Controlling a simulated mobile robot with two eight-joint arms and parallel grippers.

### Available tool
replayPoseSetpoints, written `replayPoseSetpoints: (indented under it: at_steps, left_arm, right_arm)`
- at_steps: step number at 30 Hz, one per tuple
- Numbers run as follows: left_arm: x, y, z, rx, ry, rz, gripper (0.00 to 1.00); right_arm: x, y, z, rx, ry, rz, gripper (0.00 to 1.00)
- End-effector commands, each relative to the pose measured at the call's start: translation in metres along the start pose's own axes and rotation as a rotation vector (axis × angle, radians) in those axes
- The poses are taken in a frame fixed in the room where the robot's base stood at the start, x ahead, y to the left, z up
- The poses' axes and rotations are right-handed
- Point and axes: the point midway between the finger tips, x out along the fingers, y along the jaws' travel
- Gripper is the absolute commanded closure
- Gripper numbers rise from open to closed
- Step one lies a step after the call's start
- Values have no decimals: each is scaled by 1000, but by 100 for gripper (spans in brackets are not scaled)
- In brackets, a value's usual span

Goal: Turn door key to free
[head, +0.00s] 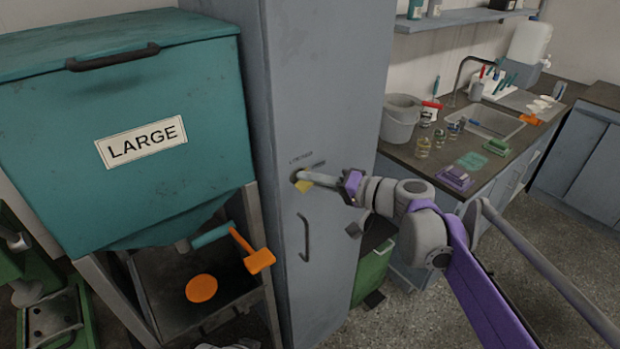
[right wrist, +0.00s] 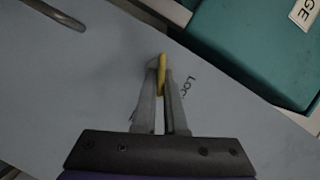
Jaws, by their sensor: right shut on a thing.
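The yellow door key (head: 304,184) sits at the lock on the tall grey cabinet door (head: 325,120), above the door's handle (head: 304,237). My right gripper (head: 310,178) reaches in from the right and is shut on the key. In the right wrist view the yellow key (right wrist: 162,72) stands between the two fingertips (right wrist: 163,80), against the door face. Lettering starting "LOC" is printed beside it, partly hidden by a finger. The lock itself is mostly hidden by the fingers and key.
A teal bin labelled LARGE (head: 120,150) stands left of the cabinet, with an orange lever (head: 255,255) below it. A counter with a sink (head: 490,120), a grey bucket (head: 400,118) and glassware is on the right. A green bin (head: 372,275) stands beside the cabinet.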

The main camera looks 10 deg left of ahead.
Motion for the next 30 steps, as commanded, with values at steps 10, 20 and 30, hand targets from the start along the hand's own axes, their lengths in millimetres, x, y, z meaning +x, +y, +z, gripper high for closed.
replayPoseSetpoints:
  at_steps: [10,20,30]
  left_arm:
    - [6,0,4,0,-3,0,50]
    - [9,0,7,0,-4,0,50]
    - [10,0,7,0,-4,0,50]
  right_arm:
    - [0,4,-1,260,4,-109,100]
    - [0,5,0,395,4,-164,100]
    - [0,5,0,427,4,-177,100]
